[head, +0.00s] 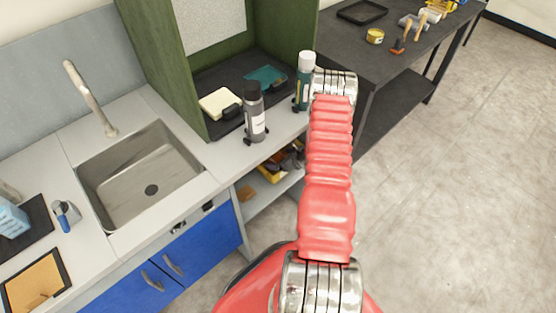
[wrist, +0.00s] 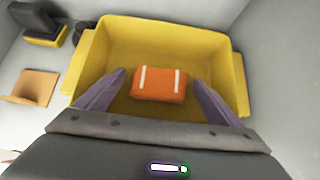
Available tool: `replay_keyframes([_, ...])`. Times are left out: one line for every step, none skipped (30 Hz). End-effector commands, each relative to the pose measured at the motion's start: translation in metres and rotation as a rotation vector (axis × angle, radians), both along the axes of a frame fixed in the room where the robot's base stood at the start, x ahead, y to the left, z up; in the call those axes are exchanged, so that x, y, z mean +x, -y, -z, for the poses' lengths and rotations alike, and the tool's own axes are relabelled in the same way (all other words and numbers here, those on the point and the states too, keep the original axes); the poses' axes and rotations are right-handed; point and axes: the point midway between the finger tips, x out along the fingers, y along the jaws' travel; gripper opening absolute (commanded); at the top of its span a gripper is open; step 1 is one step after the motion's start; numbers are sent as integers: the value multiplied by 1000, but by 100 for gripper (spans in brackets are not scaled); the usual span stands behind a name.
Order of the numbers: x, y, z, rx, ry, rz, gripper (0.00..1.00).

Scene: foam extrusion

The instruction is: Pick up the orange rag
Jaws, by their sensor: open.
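The orange rag (wrist: 159,90), a folded block with two white stripes, lies in a yellow bin (wrist: 205,29) in the middle of the wrist view. My gripper (wrist: 159,76) is open, with its two purple-grey fingers apart, one to the left and one to the right of the rag in the picture. Nothing is held between them. I cannot tell how far the fingertips are from the rag. In the head view part of the yellow bin (head: 270,175) shows on the shelf under the counter; the gripper is hidden there.
A tan object (wrist: 36,87) and a dark item with yellow (wrist: 42,22) lie left of the bin. In the head view, a grey bottle (head: 255,118) and a green bottle (head: 304,85) stand on the counter above, close to my red arm. The floor at right is clear.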

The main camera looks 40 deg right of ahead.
Motion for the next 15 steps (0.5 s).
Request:
replay_keyframes([0, 0, 0, 0, 0, 0, 88])
replay_keyframes([0, 0, 0, 0, 0, 0, 88])
replay_keyframes([0, 0, 0, 0, 0, 0, 88])
replay_keyframes([0, 0, 0, 0, 0, 0, 88])
replay_keyframes([0, 0, 0, 0, 0, 0, 88])
replay_keyframes([0, 0, 0, 0, 0, 0, 88])
replay_keyframes([0, 0, 0, 0, 0, 0, 88])
replay_keyframes([0, 0, 0, 0, 0, 0, 88])
replay_keyframes([0, 0, 0, 0, 0, 0, 88])
replay_keyframes([0, 0, 0, 0, 0, 0, 88])
replay_keyframes([0, 0, 0, 0, 0, 0, 88])
replay_keyframes([0, 0, 0, 0, 0, 0, 88])
replay_keyframes([0, 0, 0, 0, 0, 0, 86])
replay_keyframes([0, 0, 0, 0, 0, 0, 84])
replay_keyframes([0, 0, 0, 0, 0, 0, 81])
